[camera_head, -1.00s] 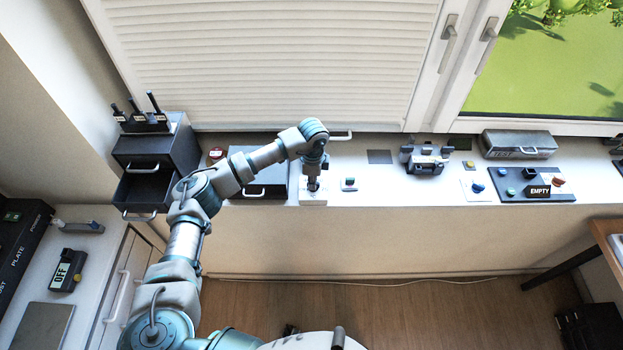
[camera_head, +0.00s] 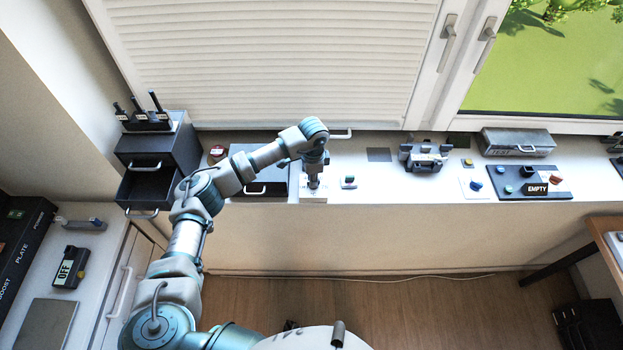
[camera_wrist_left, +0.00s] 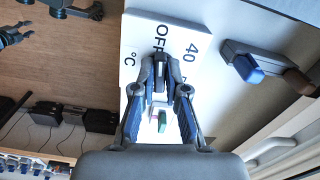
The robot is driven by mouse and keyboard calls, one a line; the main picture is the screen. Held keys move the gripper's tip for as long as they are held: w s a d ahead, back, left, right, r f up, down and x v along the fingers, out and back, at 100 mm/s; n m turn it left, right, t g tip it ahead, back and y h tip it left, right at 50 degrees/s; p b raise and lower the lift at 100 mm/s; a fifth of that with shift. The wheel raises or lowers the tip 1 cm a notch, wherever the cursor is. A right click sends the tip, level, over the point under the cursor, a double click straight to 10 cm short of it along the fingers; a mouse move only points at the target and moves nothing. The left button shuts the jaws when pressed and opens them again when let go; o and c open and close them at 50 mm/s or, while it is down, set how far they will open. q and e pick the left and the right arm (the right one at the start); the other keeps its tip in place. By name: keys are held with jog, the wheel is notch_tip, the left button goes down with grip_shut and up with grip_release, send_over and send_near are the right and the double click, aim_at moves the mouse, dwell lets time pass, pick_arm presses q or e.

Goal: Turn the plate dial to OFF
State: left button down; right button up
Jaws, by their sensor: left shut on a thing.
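The dial plate is a white block (camera_head: 313,198) on the white ledge, under my left gripper (camera_head: 313,186). In the left wrist view the white plate (camera_wrist_left: 134,50) carries "OFF", "40" and "°C" in black. The dark dial (camera_wrist_left: 160,68) stands by the "OFF" lettering, between the fingertips of my left gripper (camera_wrist_left: 160,84), which is shut on it. The fingers hide part of the dial and its exact pointing is hard to read. A small teal and dark hand at the wrist view's left edge looks like my right gripper (camera_wrist_left: 14,34); its jaw state is unclear.
A dark flat box (camera_head: 262,170) lies left, beside a drawer unit (camera_head: 142,186). A display reading OFF (camera_head: 66,271) lies on the left counter. A panel marked EMPTY (camera_head: 508,194) is farther right.

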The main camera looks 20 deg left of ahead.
pick_arm(q)
jog(key=c, duration=1.2)
grip_release()
jog(key=shift+w+d, duration=0.1)
jog(key=shift+d, duration=0.1)
jog(key=shift+w+d, duration=0.1)
notch_tip(320, 180, up, 12)
jog(key=shift+w+f, duration=0.1)
